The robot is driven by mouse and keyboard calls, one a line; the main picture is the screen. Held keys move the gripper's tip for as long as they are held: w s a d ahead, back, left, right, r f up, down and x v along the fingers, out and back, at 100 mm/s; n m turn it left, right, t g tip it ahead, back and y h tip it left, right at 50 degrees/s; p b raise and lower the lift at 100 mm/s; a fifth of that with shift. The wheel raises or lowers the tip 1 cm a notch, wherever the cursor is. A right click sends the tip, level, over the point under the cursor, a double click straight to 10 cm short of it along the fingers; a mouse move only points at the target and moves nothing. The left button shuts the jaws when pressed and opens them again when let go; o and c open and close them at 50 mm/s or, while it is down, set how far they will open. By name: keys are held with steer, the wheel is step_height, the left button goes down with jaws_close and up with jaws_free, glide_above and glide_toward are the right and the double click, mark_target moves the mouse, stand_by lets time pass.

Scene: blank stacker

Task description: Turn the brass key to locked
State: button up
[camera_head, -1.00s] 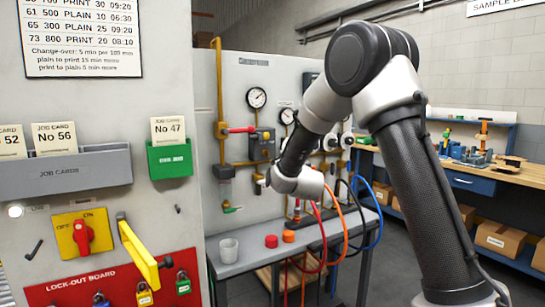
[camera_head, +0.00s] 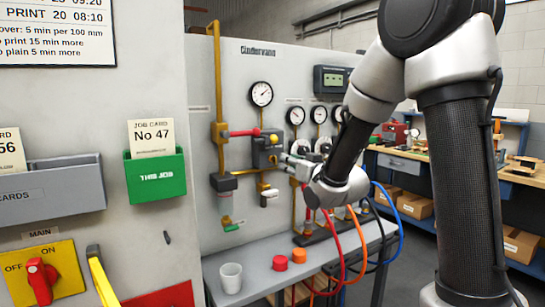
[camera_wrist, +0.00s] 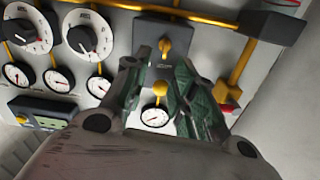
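The brass key (camera_wrist: 165,46) sits on the face of a dark grey box (camera_wrist: 148,36) on the pale panel in the wrist view. The box also shows in the head view (camera_head: 266,146), with the key (camera_head: 272,158) small on it. I cannot read the lock markings. My gripper (camera_wrist: 158,72) is open and empty, with its green-padded fingers apart. The fingertips point at the box and appear just short of the key. In the head view my gripper (camera_head: 286,165) is just right of the box and partly blurs into the fittings behind.
A red-handled valve (camera_head: 243,132) is left of the box. Gauges (camera_head: 261,94) and yellow pipes surround it. A bench (camera_head: 250,277) below holds a cup (camera_head: 231,277), red and orange caps, and hoses. A green card holder (camera_head: 155,174) is on the nearer cabinet at left.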

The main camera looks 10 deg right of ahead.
mark_target(273, 159)
steer(key=w+a+n, duration=0.1)
steer(key=w, duration=0.1)
steer(key=w+a, duration=0.1)
steer(key=w, duration=0.2)
steer(key=w+a+n, duration=0.1)
steer(key=w, duration=0.1)
steer(key=shift+w+n, duration=0.2)
steer(key=shift+n, duration=0.1)
jaws_close()
